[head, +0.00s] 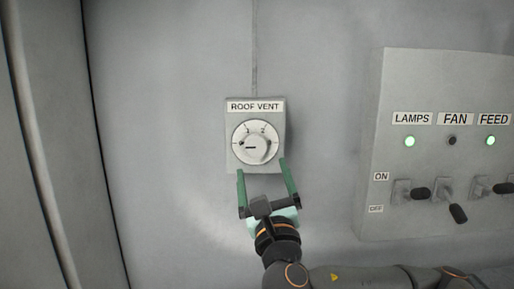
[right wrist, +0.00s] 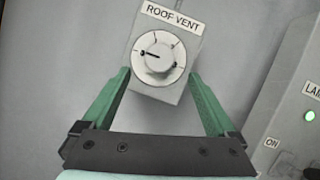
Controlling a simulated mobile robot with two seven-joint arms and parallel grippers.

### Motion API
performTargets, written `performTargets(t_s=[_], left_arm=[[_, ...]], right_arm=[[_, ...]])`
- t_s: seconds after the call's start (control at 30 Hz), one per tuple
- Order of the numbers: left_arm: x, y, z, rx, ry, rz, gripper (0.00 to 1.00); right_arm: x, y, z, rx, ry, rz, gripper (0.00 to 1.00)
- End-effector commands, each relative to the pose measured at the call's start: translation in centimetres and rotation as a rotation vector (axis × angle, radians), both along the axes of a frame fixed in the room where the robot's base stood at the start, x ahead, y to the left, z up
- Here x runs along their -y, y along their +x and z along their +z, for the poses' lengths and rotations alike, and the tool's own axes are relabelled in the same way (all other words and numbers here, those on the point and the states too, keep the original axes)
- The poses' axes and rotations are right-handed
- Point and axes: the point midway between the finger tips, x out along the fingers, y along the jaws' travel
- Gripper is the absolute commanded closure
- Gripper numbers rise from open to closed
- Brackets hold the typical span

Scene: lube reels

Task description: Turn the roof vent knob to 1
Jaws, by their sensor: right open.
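The roof vent knob (head: 255,143) is a round pale dial on a small grey box (head: 233,163) labelled ROOF VENT, fixed to the wall. Its dark pointer line points left. The knob also shows in the right wrist view (right wrist: 158,58), where its pointer line again points left; the scale figures are too small to read. My right gripper (head: 263,167), with green fingers, is open and empty just below the knob. In the right wrist view its fingers (right wrist: 158,75) spread on either side of the box's lower part. I cannot tell whether they touch it. My left gripper is not in view.
A grey switch panel (head: 440,85) stands out from the wall at the right, with LAMPS, FAN and FEED levers. The LAMPS and FEED lights are green; the FAN light is dark. A thin conduit (head: 254,50) runs up from the box. The wall left of the box is clear.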

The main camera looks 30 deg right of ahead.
Motion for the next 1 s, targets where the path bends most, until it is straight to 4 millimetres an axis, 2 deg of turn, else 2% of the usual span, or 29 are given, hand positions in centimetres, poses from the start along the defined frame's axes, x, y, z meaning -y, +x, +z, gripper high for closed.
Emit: performTargets(t_s=[0.1, 0.33, 0.5, 0.8, 0.87, 1.0], left_arm=[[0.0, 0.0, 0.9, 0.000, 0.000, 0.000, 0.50], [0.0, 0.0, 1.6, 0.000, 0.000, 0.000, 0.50], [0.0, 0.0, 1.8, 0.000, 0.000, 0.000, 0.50], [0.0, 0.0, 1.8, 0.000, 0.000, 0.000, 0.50], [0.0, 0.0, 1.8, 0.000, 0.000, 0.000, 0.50], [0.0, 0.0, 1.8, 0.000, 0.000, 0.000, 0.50]], right_arm=[[1.2, 2.2, 1.4, 0.002, 0.000, -0.005, 0.07], [2.5, 5.3, 2.5, -0.001, 0.002, -0.001, 0.07], [3.0, 6.3, 2.8, 0.000, 0.002, 0.001, 0.07], [3.1, 6.5, 2.8, 0.000, 0.003, 0.003, 0.07], [3.1, 6.5, 2.8, 0.000, 0.003, 0.003, 0.12], [3.1, 6.5, 2.8, 0.000, 0.003, 0.003, 0.28]])
